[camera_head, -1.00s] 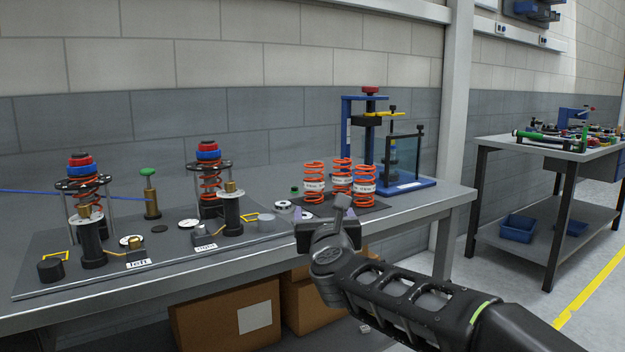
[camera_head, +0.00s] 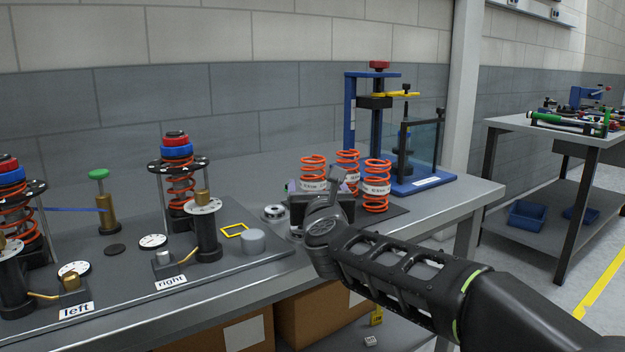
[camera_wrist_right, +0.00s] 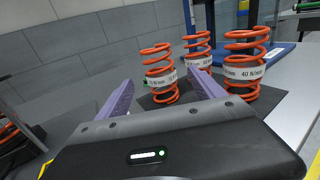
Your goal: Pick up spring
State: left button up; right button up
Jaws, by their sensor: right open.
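Three orange coil springs with white label bands stand upright on a dark mat at the table's right end. In the head view they are the left spring (camera_head: 312,160), the middle spring (camera_head: 347,160) and the right spring (camera_head: 377,188). My right gripper (camera_head: 322,187) is in front of the left spring and hides its lower part. In the right wrist view, the open purple fingers (camera_wrist_right: 160,97) point toward the left spring (camera_wrist_right: 158,70), with nothing held. The middle spring (camera_wrist_right: 198,48) and right spring (camera_wrist_right: 244,60) stand to its right. My left gripper is not in view.
A blue press frame (camera_head: 410,183) with a clear shield stands behind the springs. At left, two spring fixtures and gauges stand on a plate by the labels "left" (camera_head: 76,310) and "right" (camera_head: 171,281). A grey cylinder (camera_head: 252,241) stands near the plate's right end.

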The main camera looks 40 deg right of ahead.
aim_at(314, 177)
jog(key=shift+x, duration=1.3)
jog(key=x, duration=0.5)
jog(key=shift+w+r, duration=0.15)
jog(key=shift+r, duration=0.1)
grip_shut()
dwell(0.5)
